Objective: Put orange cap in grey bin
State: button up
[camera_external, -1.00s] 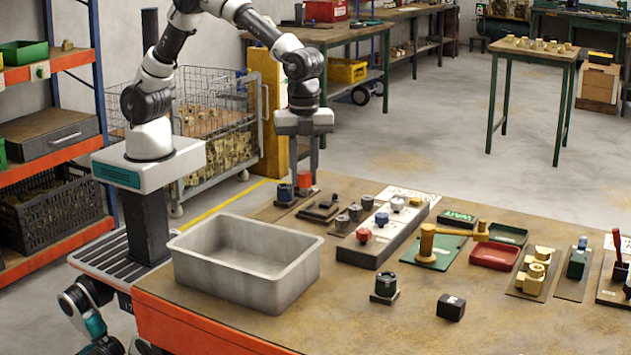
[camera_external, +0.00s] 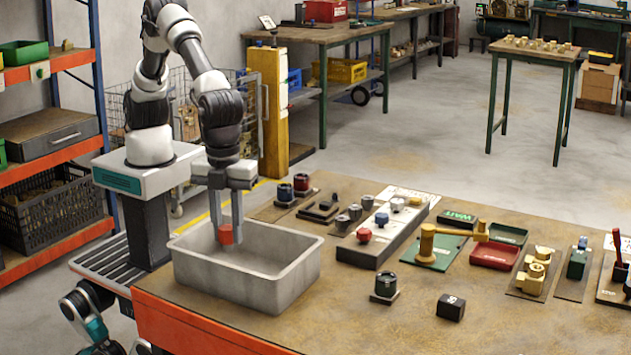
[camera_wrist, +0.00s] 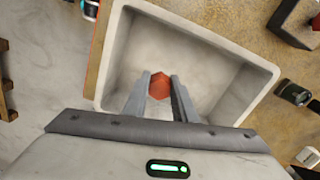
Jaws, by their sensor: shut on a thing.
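The orange cap (camera_external: 226,234) is between the fingers of my gripper (camera_external: 228,236), which is shut on it. The grey bin (camera_external: 285,283) stands at the left end of the workbench. In the external view the cap is over the bin's opening, around the height of its rim. In the wrist view the orange cap (camera_wrist: 159,84) shows between the fingertips (camera_wrist: 160,90), with the inside of the grey bin (camera_wrist: 190,50) around and below it. The bin floor near the cap looks empty. The exact gap between cap and floor cannot be told.
Dark red and blue knobs on small bases (camera_external: 302,184) stand just behind the bin. A long block with coloured knobs (camera_external: 366,250) is to its right. A dark green round part (camera_external: 386,285) and a black block (camera_external: 451,307) lie on the bench (camera_external: 350,325), which is clear at the front.

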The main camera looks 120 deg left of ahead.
aim_at(229, 248)
jog(key=shift+f, duration=2.45)
jog(key=shift+f, duration=0.1)
jog(key=shift+f+b, duration=0.15)
jog(key=shift+b, duration=0.2)
jog(key=o, duration=1)
jog(key=shift+o, duration=0.2)
notch_tip(229, 248, up, 12)
jog(key=shift+r+p, duration=0.25)
jog(key=shift+p, duration=0.55)
